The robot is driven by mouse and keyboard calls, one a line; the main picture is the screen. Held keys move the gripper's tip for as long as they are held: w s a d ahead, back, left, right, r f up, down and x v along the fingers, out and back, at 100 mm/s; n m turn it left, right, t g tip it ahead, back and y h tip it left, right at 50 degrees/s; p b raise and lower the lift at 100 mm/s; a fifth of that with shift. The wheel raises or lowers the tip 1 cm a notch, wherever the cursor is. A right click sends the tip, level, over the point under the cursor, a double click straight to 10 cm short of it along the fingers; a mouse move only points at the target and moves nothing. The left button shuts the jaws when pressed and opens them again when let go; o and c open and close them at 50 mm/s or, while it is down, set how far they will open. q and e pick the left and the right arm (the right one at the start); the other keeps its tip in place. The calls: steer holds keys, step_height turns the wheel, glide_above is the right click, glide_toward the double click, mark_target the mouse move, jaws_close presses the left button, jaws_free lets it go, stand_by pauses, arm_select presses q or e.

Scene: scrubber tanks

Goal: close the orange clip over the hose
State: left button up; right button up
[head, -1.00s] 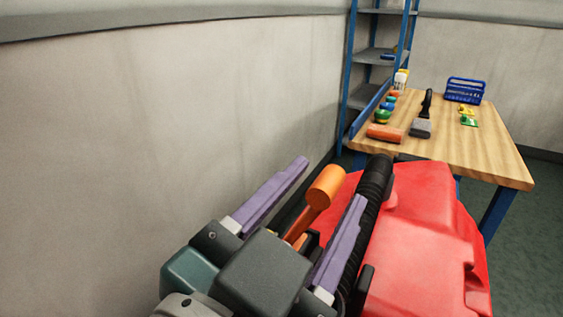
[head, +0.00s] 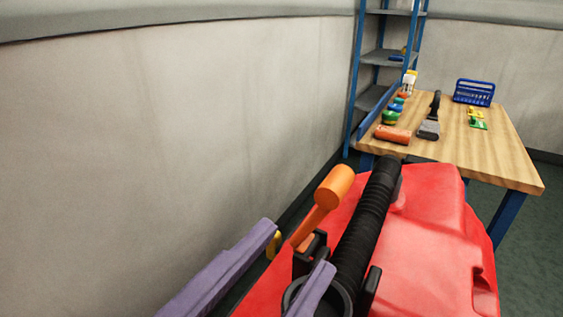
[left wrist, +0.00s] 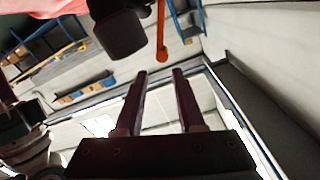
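The orange clip (head: 324,202) stands up at a slant with its thick end raised, on the left of the black ribbed hose (head: 369,218). It is not over the hose. The hose lies along the red tank (head: 430,225), with a black bracket around its near end. My left gripper (head: 298,249) has its purple fingers apart, nothing between them, just nearer to me than the clip. In the left wrist view, the clip (left wrist: 162,45) hangs beyond the open fingertips (left wrist: 159,72), apart from them. My right gripper is not in view.
A wooden table (head: 490,160) behind the tank holds an orange roller, a black brush, a blue basket (head: 474,92) and small coloured items. A blue shelf rack (head: 380,75) stands in the corner. A bare wall (head: 150,140) runs along the left.

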arm_select(q)
steer(key=r+n+p, duration=0.1)
steer(key=p, duration=0.1)
steer(key=a+r+n+g+h+p, duration=0.1)
steer(key=n, duration=0.1)
steer(key=r+n+g+h+p, duration=0.1)
steer(key=p, duration=0.1)
steer(key=shift+a+r+n+p, duration=0.25)
steer(key=shift+r+n+p, duration=0.05)
steer(key=shift+r+p, duration=0.1)
steer(key=c, duration=0.4)
steer(key=a+n+p, duration=0.1)
steer(key=a+n, duration=0.1)
steer(key=w+a+r+n+p, duration=0.1)
steer(key=n+p, duration=0.1)
steer(key=w+a+r+n+g+p, duration=0.1)
steer(key=a+n, duration=0.1)
steer(key=n, duration=0.1)
steer(key=shift+w+a, duration=0.1)
steer(key=shift+a, duration=0.25)
jaws_close()
steer(key=n+p, duration=0.1)
glide_above(319, 216)
steer(key=a, duration=0.3)
step_height(319, 216, down, 4)
steer(key=r, duration=0.1)
steer(key=shift+w+d+f, duration=0.1)
steer(key=shift+d+f, duration=0.35)
steer(key=shift+f, duration=0.2)
steer(key=shift+y, duration=0.3)
